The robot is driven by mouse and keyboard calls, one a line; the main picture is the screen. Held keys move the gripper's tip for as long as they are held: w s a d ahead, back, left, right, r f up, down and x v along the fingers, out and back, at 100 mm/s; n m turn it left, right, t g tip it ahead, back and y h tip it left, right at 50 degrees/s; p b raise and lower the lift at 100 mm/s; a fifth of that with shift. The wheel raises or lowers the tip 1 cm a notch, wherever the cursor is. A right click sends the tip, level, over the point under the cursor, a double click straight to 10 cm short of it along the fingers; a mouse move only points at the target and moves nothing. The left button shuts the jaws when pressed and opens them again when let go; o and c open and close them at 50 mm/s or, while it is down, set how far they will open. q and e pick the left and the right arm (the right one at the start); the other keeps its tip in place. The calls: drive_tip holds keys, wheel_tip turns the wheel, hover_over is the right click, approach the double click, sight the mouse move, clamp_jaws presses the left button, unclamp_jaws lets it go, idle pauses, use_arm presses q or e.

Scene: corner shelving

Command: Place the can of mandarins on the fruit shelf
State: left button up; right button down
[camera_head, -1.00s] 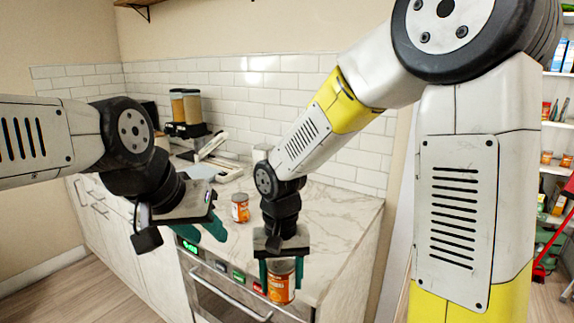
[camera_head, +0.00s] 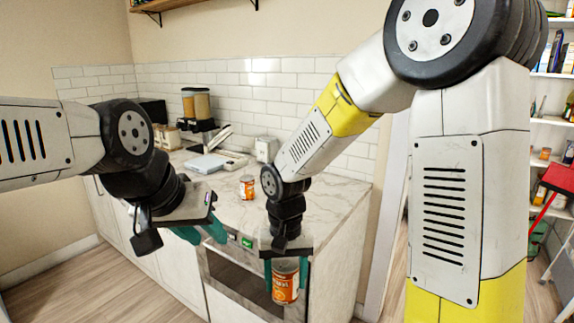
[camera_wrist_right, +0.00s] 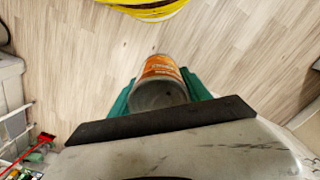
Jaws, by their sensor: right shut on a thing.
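My right gripper (camera_head: 286,278) is shut on an orange-labelled can (camera_head: 285,290) and holds it upright in front of the counter. In the right wrist view the can (camera_wrist_right: 158,78) sits between the teal fingers (camera_wrist_right: 160,95), above the wood floor. Its label is too small to read for certain. A similar orange can (camera_head: 247,187) stands on the marble counter. My left gripper (camera_head: 202,234) is open and empty near the counter's front edge. White shelves (camera_head: 549,122) show at the far right, partly hidden by my right arm; which is the fruit shelf I cannot tell.
The marble counter (camera_head: 325,208) with an oven below is in front of me. Dispensers (camera_head: 196,104) stand at its back. Bare wood floor (camera_head: 105,285) lies at the lower left.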

drive_tip(key=w+d+f, duration=0.5)
drive_tip(key=w+d, duration=0.1)
drive_tip(key=d, duration=0.2)
drive_tip(key=w+d+f+m, duration=0.1)
drive_tip(key=w+d+f, duration=0.4)
drive_tip(key=d, duration=0.3)
drive_tip(key=shift+w+f, duration=0.15)
drive_tip(key=shift+w, duration=0.2)
drive_tip(key=shift+a, duration=0.1)
